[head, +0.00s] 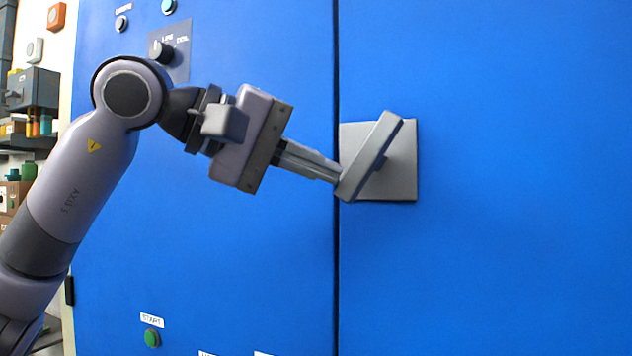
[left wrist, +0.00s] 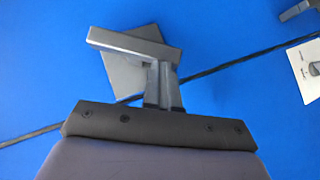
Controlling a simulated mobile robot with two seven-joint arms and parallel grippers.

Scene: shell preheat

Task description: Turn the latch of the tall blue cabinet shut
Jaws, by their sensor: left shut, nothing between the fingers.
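The tall blue cabinet (head: 500,270) fills most of the head view, with a dark vertical seam between its two door panels. The latch (head: 372,155) is a grey bar handle on a square grey plate (head: 404,185), just right of the seam. The bar is tilted, its upper end leaning right and its lower end left. My left gripper (head: 338,176) is shut and empty, its fingertips at the lower left end of the bar; they look to be touching it. In the left wrist view the fingers (left wrist: 163,85) reach to the bar (left wrist: 130,45). My right gripper is not in view.
A dark knob (head: 162,53) on a grey plate and small buttons sit on the left panel above my arm. A green start button (head: 152,338) is low on that panel. Shelves with small items (head: 30,125) stand at the far left. The right panel is clear around the latch.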

